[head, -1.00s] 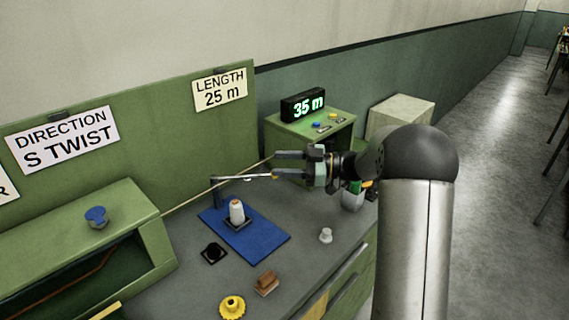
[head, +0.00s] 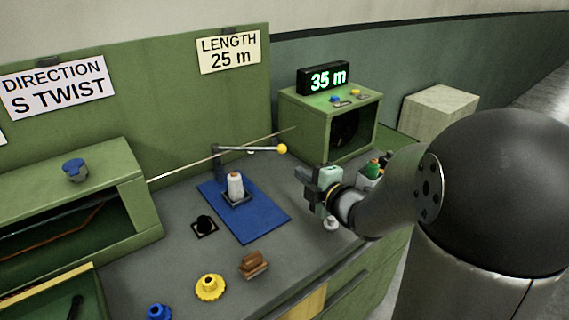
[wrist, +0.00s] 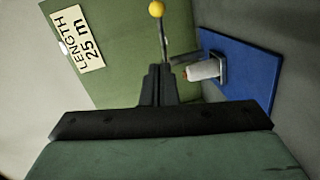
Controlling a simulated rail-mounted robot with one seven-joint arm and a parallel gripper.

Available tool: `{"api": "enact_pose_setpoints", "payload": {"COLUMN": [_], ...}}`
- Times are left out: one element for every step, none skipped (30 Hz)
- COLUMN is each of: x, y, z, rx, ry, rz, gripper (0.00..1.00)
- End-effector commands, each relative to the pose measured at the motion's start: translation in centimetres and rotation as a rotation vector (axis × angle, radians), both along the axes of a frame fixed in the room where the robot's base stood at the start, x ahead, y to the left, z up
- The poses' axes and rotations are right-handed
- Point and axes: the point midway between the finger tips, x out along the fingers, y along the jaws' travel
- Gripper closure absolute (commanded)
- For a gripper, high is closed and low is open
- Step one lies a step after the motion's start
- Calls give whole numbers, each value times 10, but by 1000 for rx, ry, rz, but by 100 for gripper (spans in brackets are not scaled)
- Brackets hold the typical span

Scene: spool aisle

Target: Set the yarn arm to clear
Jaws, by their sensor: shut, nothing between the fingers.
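The yarn arm (head: 250,149) is a thin metal bar with a yellow ball tip, on a dark post at the back of a blue mat (head: 258,220). It reaches to the right, close to a pale yarn strand. A white spool (head: 235,185) stands upright in a dark holder on the mat, below the arm. My gripper (head: 303,179) is shut and empty, right of the ball and lower in the head view, apart from it. In the wrist view my gripper (wrist: 158,82) points toward the yarn arm's yellow ball (wrist: 156,9), with the spool (wrist: 204,70) to the right.
A green box (head: 290,112) carries a display (head: 324,78) reading 35 m. Signs read LENGTH 25 m (head: 229,53) and DIRECTION S TWIST (head: 57,87). A yellow knob (head: 210,287), brown block (head: 254,264) and black holder (head: 204,227) sit on the bench front. Bottles stand behind my gripper.

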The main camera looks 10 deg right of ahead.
Motion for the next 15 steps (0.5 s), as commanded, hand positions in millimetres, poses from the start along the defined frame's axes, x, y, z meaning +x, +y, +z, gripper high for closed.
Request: {"api": "enact_pose_setpoints", "payload": {"x": [2,5,9,13,17,24,30,36,44,50,56,65,70,77,84], "y": [1,2,4,5,7,10,12,15,18,21,22,26,28,30,33], "z": [-1,-1,-1,-1,-2,-3,-4,-4,-6,-6,-7,-8,-9,-9,-11], "rx": [-5,-6,-6,-5,-5,-5,-5,-6,-4,-3,-3,-4,-3,-3,-3], "ry": [0,0,0,0,1,1,2,2,2,1,2,0,1,1,1], "rz": [0,0,0,1,1,1,2,3,4,4,3,4,4,3,4], "gripper": [100,100,100,100,100,100,100,100,100,100,100,100,100,100,100]}}
